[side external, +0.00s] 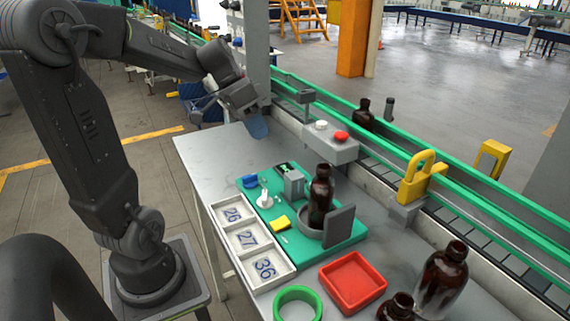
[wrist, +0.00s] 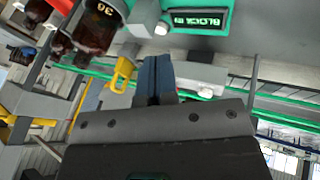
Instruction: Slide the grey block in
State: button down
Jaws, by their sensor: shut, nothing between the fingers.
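A dark grey upright block (side external: 339,227) stands on the teal board (side external: 350,238), close against the round grey holder (side external: 309,229). A brown bottle (side external: 321,190) stands upright in that holder. A small grey box (side external: 293,184) sits on the board's far side. In the wrist view a display (wrist: 197,20) reads "BLOCK IN" upside down, and a brown bottle (wrist: 97,28) bears the number 36. My gripper (side external: 258,129) is shut and empty, above the table's far end, well away from the block. Its blue fingers meet in the wrist view (wrist: 154,75).
A white tray (side external: 226,198) numbered 26, 27 and 36 lies left of the board. A red tray (side external: 380,300), green ring (side external: 299,290) and brown bottles (side external: 440,278) are at the front. A button box (side external: 330,146) and conveyor rail (side external: 480,193) line the back. The table's far left is bare.

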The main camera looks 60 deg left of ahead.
aim_at(296, 176)
jog(key=a+t+h, duration=0.1)
jog(key=a, duration=0.3)
jog(key=x, duration=1)
jog(key=shift+w+f, duration=0.2)
jog(key=shift+w, duration=0.1)
jog(key=shift+d+r, duration=0.15)
jog(key=shift+d, duration=1.7)
jog(key=shift+d, duration=2.15)
jog(key=shift+s, duration=0.1)
